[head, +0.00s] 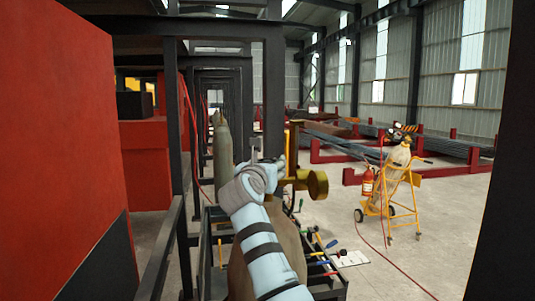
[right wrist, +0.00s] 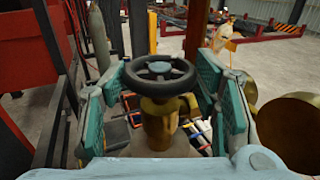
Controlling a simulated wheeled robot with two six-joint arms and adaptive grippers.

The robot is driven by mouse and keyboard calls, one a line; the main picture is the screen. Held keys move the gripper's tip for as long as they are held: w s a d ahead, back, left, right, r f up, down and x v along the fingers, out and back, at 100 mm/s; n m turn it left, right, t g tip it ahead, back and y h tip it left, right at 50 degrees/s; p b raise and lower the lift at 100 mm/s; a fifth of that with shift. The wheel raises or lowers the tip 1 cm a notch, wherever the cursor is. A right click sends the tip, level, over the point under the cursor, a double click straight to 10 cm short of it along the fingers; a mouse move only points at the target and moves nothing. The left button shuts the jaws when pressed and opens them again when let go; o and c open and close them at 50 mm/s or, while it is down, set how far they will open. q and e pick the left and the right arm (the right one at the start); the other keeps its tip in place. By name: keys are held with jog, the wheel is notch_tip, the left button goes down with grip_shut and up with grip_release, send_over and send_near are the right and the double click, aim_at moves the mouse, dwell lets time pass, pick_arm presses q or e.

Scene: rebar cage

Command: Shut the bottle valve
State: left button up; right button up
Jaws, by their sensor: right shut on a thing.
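The brass bottle valve (head: 316,183) sits on top of a tan gas bottle (head: 240,275), partly hidden behind my right arm. In the right wrist view the brass valve body (right wrist: 157,125) stands upright, with a black spoked handwheel (right wrist: 160,71) on top. My right gripper (head: 262,172) is at the valve. A round brass outlet (right wrist: 290,130) sticks out at the right. My left gripper is not in view.
A dark rack (head: 212,260) with tools stands around the bottle. A grey bottle (head: 223,155) is behind it. A yellow cart (head: 385,195) with a bottle stands right, on open floor.

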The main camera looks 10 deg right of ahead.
jog(key=shift+r+m+g+h+b, duration=0.1)
jog(key=shift+m+g+h+b, duration=0.2)
jog(key=shift+m+h, duration=0.45)
jog(key=o, duration=1.2)
jog(key=shift+w, duration=0.1)
jog(key=shift+c, duration=0.2)
jog(key=shift+n, duration=0.25)
